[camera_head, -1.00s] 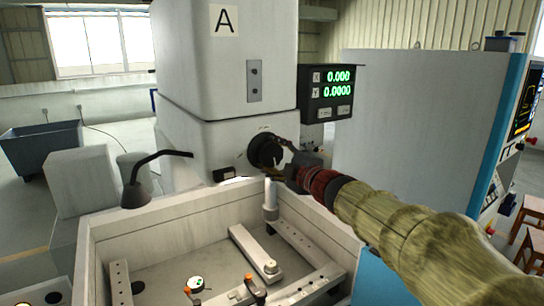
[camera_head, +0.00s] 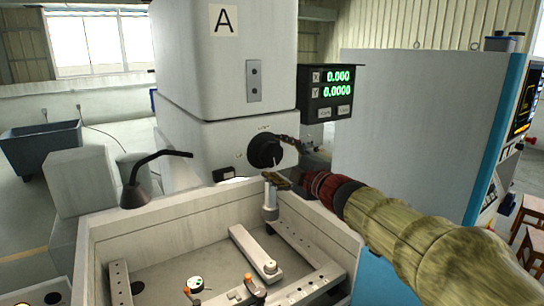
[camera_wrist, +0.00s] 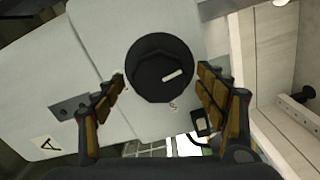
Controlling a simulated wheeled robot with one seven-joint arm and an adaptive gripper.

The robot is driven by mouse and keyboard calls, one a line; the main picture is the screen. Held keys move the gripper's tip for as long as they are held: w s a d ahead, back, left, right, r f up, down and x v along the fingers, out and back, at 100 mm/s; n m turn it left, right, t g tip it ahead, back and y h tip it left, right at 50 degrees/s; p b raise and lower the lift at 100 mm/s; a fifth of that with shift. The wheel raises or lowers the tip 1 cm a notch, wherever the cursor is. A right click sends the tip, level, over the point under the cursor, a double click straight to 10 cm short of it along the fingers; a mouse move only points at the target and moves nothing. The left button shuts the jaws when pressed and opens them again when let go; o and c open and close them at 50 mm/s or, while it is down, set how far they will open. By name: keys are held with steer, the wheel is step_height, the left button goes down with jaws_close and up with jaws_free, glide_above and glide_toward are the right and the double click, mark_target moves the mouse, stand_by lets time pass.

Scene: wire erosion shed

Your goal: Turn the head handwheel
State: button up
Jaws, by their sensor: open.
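The head handwheel (camera_head: 265,150) is a round black knob on the front of the white machine head marked A. In the wrist view the handwheel (camera_wrist: 160,68) shows face on, with a white pointer mark on it. My gripper (camera_head: 276,158) is just in front of it, at its right and lower side in the head view. In the wrist view my gripper (camera_wrist: 160,88) is open, one finger on each side of the handwheel's lower part, with visible gaps. I cannot tell how far the fingertips are from the panel.
A readout box (camera_head: 328,93) with green digits hangs right of the handwheel. Below is the open work tank (camera_head: 190,215) with clamp bars inside. A black gooseneck lamp (camera_head: 137,190) stands at the left tank wall. A tall grey cabinet (camera_head: 420,130) stands on the right.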

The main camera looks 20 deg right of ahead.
steer(key=v, duration=0.9)
steer(key=shift+s, duration=0.15)
